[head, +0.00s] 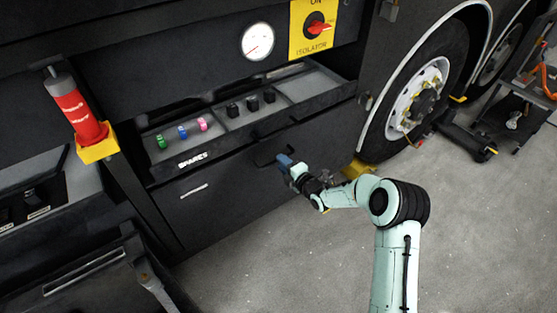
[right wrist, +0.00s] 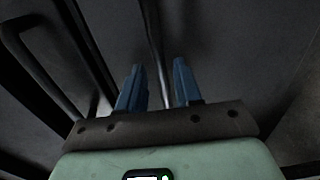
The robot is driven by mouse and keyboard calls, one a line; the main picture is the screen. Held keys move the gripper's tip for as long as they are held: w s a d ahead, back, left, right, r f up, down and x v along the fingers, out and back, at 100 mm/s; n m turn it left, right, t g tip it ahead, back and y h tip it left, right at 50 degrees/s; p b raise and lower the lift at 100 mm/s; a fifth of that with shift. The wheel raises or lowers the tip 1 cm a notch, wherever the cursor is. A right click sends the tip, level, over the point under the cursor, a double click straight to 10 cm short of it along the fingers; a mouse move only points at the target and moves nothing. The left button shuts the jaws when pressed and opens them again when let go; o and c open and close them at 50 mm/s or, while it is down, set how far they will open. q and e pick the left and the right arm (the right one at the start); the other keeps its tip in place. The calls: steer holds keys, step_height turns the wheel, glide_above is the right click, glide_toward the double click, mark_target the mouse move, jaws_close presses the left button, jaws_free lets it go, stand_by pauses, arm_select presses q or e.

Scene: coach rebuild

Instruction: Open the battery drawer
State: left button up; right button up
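A black drawer front (head: 230,190) is closed below the open spares tray. It has a small pale label (head: 194,190) and a dark bar handle (head: 271,150); I cannot read the label, so I cannot tell if this is the battery drawer. My right gripper (head: 284,162) is close to the right end of that handle. In the right wrist view, its two blue fingers (right wrist: 157,85) are apart with nothing visibly held. A dark looped handle (right wrist: 45,70) lies left of the fingers there, outside them. My left gripper is not in view.
The open spares tray (head: 290,88) juts out above and holds several small coloured and black parts. A wheel (head: 415,100) stands to the right. A red cylinder (head: 75,105) sits in a yellow holder at left. The grey floor (head: 270,260) in front is clear.

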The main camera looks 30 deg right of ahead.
steer(key=shift+x, duration=1.75)
jaws_close()
steer(key=shift+s, duration=0.1)
